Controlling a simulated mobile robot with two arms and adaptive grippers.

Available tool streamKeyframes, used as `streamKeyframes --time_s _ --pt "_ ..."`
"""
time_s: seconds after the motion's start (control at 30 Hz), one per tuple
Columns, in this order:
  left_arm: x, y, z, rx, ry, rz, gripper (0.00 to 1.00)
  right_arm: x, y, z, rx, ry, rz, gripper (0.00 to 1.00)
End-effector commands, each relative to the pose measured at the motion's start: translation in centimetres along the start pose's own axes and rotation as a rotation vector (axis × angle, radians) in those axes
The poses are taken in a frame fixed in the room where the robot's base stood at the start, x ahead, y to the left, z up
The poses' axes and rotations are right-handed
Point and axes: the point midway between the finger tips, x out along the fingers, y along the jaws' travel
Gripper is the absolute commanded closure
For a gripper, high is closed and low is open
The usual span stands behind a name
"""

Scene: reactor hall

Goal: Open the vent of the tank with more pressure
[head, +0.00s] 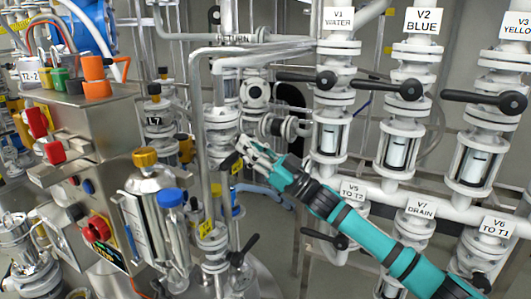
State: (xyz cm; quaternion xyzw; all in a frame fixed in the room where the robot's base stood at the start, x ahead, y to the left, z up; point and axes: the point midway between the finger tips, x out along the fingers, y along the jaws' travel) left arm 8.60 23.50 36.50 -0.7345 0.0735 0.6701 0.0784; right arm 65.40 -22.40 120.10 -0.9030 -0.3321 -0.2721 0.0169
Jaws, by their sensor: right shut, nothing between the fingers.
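My right gripper (245,155) is shut and empty, on the teal arm coming in from the lower right. Its fingertips are near the grey vertical pipe (197,130) and flanged fittings in the middle; I cannot tell whether they touch. Neither a tank vent nor a pressure reading can be made out for certain. A valve with a black lever (244,247) stands low, below and about under the gripper. A sign reading V6 TO T1 (496,227) and one reading V5 TO T2 (353,190) name lines to the tanks. My left gripper is not in view.
Valves V1 WATER (338,20), V2 BLUE (422,21) and V3 YELLOW (514,29) have black levers on the right. V7 DRAIN (421,207) is partly behind my arm. A control box (88,128) with red buttons and a clear cylinder (152,215) stand at left.

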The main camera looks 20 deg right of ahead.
Motion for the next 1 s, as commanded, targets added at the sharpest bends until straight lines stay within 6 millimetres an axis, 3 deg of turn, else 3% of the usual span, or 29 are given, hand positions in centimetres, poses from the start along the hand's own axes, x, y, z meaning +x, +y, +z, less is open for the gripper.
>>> streamKeyframes --time_s 0.1,0.2,0.4,1.0 --pt "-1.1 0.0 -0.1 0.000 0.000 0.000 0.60 2.7 0.1 -0.4 0.001 0.003 0.000 1.00" --pt "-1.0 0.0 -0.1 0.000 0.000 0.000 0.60 1.5 0.1 1.9 0.004 -0.005 0.004 1.00" --pt "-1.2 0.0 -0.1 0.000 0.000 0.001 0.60 0.9 0.0 3.5 0.001 -0.001 0.002 1.00" --pt "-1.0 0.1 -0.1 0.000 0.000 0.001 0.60 0.3 -0.3 4.0 0.000 -0.001 0.001 1.00"
